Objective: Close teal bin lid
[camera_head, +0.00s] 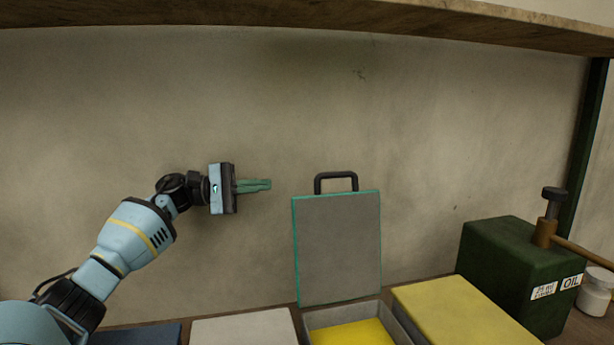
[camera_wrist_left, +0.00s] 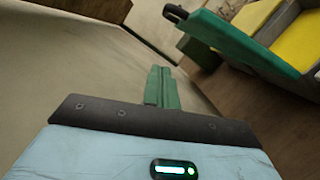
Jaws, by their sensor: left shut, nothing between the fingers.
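The teal bin's lid (camera_head: 338,248) stands open and upright in the head view, a grey panel with teal edges and a dark handle (camera_head: 336,176) on top. The bin (camera_head: 396,318) below it is open and shows a yellow inside. My left gripper (camera_head: 270,185) is shut and empty, to the left of the handle at about its height, not touching the lid. In the left wrist view its fingers (camera_wrist_left: 162,88) are closed together, and the lid (camera_wrist_left: 235,45) shows edge-on at the upper right. My right gripper is not in view.
A closed light-grey box (camera_head: 243,328) is left of the bin, and a yellow-topped box (camera_head: 460,308) is right of it. A green oil can (camera_head: 505,270) and a white jar (camera_head: 596,292) stand further right. A wooden shelf (camera_head: 300,14) runs overhead, with a bare wall behind.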

